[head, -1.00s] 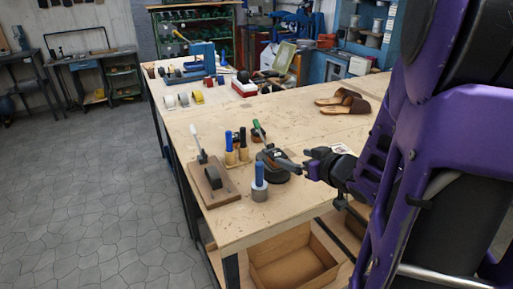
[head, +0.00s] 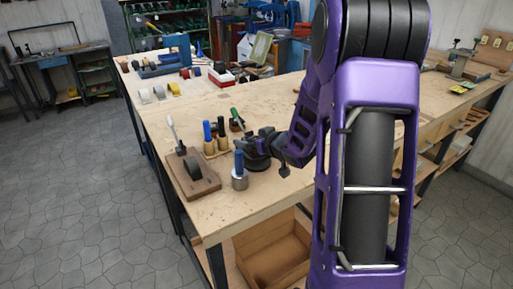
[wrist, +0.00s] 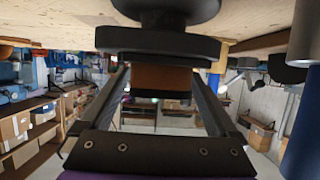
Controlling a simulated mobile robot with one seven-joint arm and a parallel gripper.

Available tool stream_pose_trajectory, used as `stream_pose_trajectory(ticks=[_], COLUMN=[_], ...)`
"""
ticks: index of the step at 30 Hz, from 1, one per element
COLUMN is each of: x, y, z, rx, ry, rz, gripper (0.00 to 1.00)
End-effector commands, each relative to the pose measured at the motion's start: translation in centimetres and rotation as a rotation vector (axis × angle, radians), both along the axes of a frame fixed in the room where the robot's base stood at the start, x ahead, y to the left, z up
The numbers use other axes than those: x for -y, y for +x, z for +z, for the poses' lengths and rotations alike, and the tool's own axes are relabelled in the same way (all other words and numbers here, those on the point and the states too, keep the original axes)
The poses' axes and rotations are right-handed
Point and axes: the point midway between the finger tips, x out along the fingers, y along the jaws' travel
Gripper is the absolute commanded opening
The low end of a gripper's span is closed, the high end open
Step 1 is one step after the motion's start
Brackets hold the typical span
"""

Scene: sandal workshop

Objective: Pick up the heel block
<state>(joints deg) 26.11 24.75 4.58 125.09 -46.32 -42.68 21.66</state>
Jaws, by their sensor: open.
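The heel block (wrist: 160,78) is a small brown block with a dark layer on one face. In the wrist view, which is upside down, it sits on the flat plate (wrist: 158,43) of a round black stand, between my open fingers. My gripper (wrist: 161,85) has a finger on each side, with gaps visible beside the block. In the head view my gripper (head: 262,141) is at the black stand (head: 257,160) near the front of the workbench (head: 215,210). The block cannot be made out there.
Close to the stand are a blue-handled tool in a grey cup (head: 239,182), several upright handled tools (head: 215,140), and a brown board (head: 193,177) with a dark wheel-like piece. The bench's left middle is clear.

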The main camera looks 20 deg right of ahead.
Motion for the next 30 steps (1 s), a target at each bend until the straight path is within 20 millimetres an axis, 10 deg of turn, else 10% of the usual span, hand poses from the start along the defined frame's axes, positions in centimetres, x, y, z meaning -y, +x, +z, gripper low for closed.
stream_pose_trajectory(ticks=[8,23,30], x=[-0.03,-0.02,-0.02], y=[0.36,0.32,0.33], z=[-0.14,-0.12,0.08], rx=[0.000,0.000,0.001], ry=[0.000,0.000,0.000], rz=[-0.001,-0.001,-0.001], gripper=[0.95,0.05,0.04])
